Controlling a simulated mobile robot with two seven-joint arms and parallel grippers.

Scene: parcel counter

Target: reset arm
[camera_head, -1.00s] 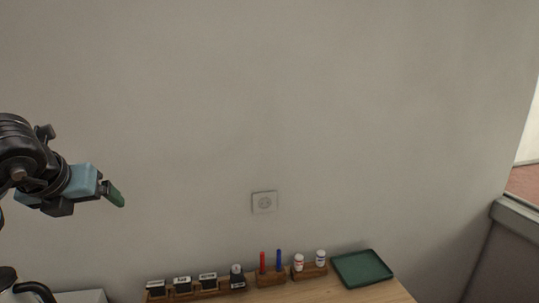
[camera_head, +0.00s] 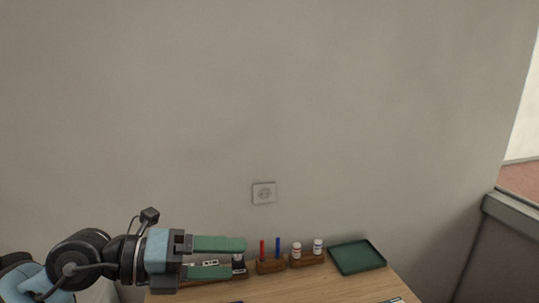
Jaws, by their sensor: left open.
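My left gripper (camera_head: 235,257) reaches in from the lower left, its green fingers pointing right. It is open, with nothing seen held between the fingers. It shows in front of the left end of the row of wooden holders at the back of the table and hides most of the stamps there. My right gripper is not in view.
On the wooden table (camera_head: 320,285) stand a red marker (camera_head: 262,249) and a blue marker (camera_head: 278,246) in a holder, two white bottles (camera_head: 297,249) and an empty green tray (camera_head: 357,257). A wall with a socket (camera_head: 264,193) rises behind.

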